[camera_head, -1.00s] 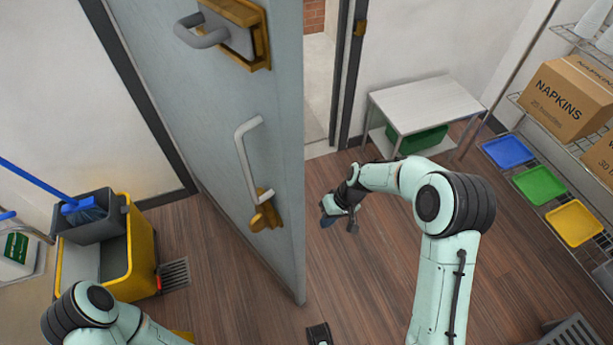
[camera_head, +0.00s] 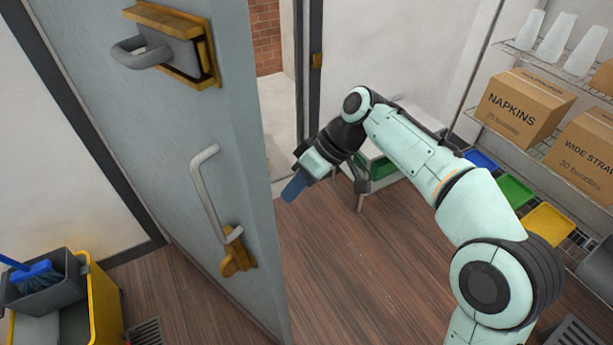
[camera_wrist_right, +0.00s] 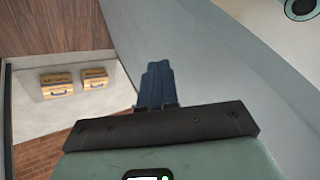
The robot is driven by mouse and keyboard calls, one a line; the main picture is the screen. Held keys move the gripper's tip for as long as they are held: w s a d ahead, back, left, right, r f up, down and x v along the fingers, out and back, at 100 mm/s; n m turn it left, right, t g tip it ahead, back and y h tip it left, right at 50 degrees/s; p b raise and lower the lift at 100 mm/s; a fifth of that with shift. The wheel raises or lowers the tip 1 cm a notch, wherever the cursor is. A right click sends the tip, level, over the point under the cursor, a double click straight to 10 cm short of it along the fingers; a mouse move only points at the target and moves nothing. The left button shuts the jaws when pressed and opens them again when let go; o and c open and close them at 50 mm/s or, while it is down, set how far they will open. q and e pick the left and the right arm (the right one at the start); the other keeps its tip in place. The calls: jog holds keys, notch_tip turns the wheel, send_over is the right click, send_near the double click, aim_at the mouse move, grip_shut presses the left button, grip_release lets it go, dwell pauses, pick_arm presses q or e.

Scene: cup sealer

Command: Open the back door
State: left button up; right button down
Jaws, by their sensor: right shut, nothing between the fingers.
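The back door (camera_head: 180,140) is a grey-blue panel standing ajar, with a gap at its right edge showing brick and pale floor beyond. It carries a grey pull handle (camera_head: 204,190) on a brass plate and a grey latch (camera_head: 150,50) on a brass mount above. My right gripper (camera_head: 294,188) is shut and empty, just right of the door's free edge, in front of the opening. In the right wrist view its blue fingers (camera_wrist_right: 156,84) are together, with the door's grey surface (camera_wrist_right: 215,70) beside them. Whether they touch it cannot be told. My left gripper is out of view.
A yellow mop bucket (camera_head: 103,300) stands at the lower left. A small white table (camera_head: 425,115) is behind my right arm. Shelving at the right holds a napkins box (camera_head: 522,108) and coloured trays. The wooden floor (camera_head: 350,265) right of the door is clear.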

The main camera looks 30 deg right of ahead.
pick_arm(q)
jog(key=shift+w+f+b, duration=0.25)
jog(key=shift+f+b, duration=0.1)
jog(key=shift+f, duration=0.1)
pick_arm(e)
jog(key=shift+s+a+f, duration=0.2)
jog(key=shift+a+f, duration=0.1)
jog(key=shift+a, duration=0.5)
jog(key=shift+s+a+f, duration=0.2)
jog(key=shift+a+f, duration=0.05)
jog(key=shift+a, duration=0.6)
jog(key=shift+s+a+f, duration=0.2)
jog(key=shift+a+f, duration=0.1)
jog(key=shift+a, duration=0.5)
